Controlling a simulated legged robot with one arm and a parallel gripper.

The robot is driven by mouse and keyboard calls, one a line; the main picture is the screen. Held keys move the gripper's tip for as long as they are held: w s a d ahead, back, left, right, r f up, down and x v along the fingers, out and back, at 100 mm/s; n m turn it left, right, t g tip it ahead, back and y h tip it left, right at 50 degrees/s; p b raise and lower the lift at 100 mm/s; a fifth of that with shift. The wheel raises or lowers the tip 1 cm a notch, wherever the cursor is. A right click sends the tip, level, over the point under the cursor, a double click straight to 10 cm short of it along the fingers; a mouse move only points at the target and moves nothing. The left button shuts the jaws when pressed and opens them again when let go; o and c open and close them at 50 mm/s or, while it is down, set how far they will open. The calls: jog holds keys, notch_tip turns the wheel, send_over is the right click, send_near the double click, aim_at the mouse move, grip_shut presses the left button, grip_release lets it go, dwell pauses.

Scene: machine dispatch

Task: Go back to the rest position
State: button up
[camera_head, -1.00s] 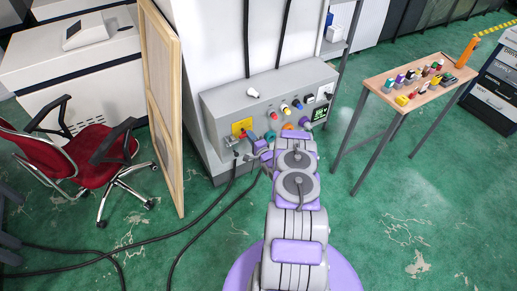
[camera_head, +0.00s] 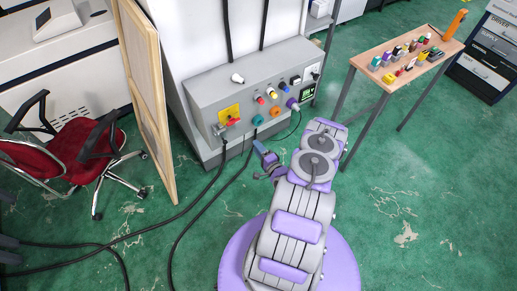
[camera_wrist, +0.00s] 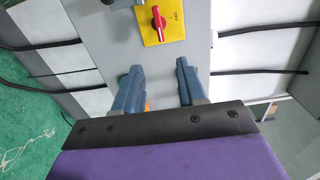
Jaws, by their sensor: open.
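My gripper (camera_head: 267,160) is in front of the grey control box (camera_head: 203,95), a little below and apart from it in the head view. In the wrist view my gripper (camera_wrist: 158,88) has its two blue-grey fingers spread with nothing held between them. Beyond the fingers is the grey panel with a red rotary switch on a yellow plate (camera_wrist: 163,24). The same yellow plate (camera_head: 229,113) is at the left of the box front in the head view. My arm is folded back above my round purple base.
A wooden table (camera_head: 402,62) with several small coloured parts stands at the right. A red chair (camera_head: 75,150) and a wooden-framed panel (camera_head: 146,100) stand at the left. Black cables (camera_head: 190,207) run over the green floor. The floor at the right front is clear.

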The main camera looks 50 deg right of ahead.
jog(key=w+r+n+g+y, duration=0.3)
jog(key=w+r+n+g, duration=0.45)
jog(key=w+n, duration=0.25)
jog(key=a+r+n+g+h, duration=0.1)
jog(key=a+r+n+g, duration=0.45)
jog(key=r, duration=0.85)
jog(key=s+a+r+n+g, duration=0.3)
jog(key=s+a+r+g, duration=0.1)
jog(key=s+a+r, duration=1.5)
jog(key=s+a+r+n+g+y, duration=0.1)
jog(key=s+a, duration=0.3)
jog(key=s, duration=0.3)
jog(key=s+a+r+n+g+y, duration=0.1)
jog(key=s+a, duration=0.4)
jog(key=s, duration=0.3)
jog(key=shift+s, duration=0.25)
jog(key=shift+n, duration=0.25)
